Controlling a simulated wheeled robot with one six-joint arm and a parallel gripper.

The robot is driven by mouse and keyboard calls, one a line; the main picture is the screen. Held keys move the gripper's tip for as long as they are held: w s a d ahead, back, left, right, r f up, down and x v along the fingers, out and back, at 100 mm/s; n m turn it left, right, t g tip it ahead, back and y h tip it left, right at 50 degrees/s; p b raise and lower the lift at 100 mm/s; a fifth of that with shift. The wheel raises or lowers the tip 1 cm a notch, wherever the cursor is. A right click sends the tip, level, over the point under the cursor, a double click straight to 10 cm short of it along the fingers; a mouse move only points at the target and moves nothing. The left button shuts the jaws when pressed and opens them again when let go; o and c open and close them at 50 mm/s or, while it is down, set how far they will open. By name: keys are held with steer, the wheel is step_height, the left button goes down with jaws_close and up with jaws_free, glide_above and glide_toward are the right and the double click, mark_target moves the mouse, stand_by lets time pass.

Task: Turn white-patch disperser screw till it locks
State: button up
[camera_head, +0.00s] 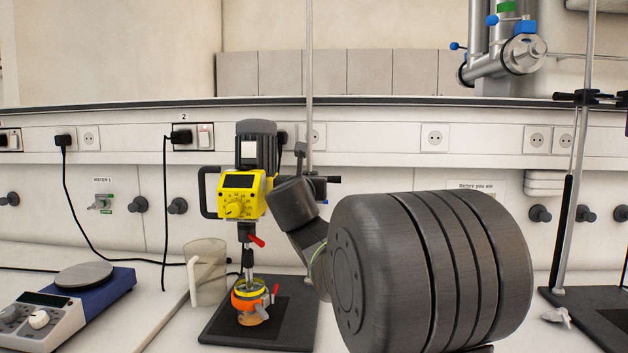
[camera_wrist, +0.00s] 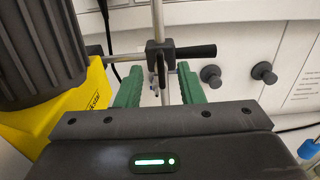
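The disperser (camera_head: 241,192) stands left of centre in the head view, yellow with a dark ribbed motor on top. Its yellow housing (camera_wrist: 80,105) and motor also show at the left of the wrist view. A black clamp (camera_wrist: 160,55) on the metal stand rod (camera_wrist: 157,18) lies ahead of my gripper. A black handle (camera_wrist: 196,51) sticks out to its right. My gripper (camera_wrist: 159,76) has two green fingers, apart and empty, with the clamp seen beyond and between them. I cannot make out a white patch on any screw. My arm hides the fingers in the head view.
An orange vessel (camera_head: 251,299) with a red lever sits under the disperser on a dark base plate (camera_head: 212,335). A clear beaker (camera_head: 206,265) and a hot-plate-like device (camera_head: 75,295) stand left. Another stand (camera_head: 570,210) is at right. Black wall knobs (camera_wrist: 211,76) lie behind.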

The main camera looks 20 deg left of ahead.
steer(key=x, duration=0.3)
steer(key=shift+w, duration=0.2)
jaws_close()
steer(key=shift+f, duration=0.1)
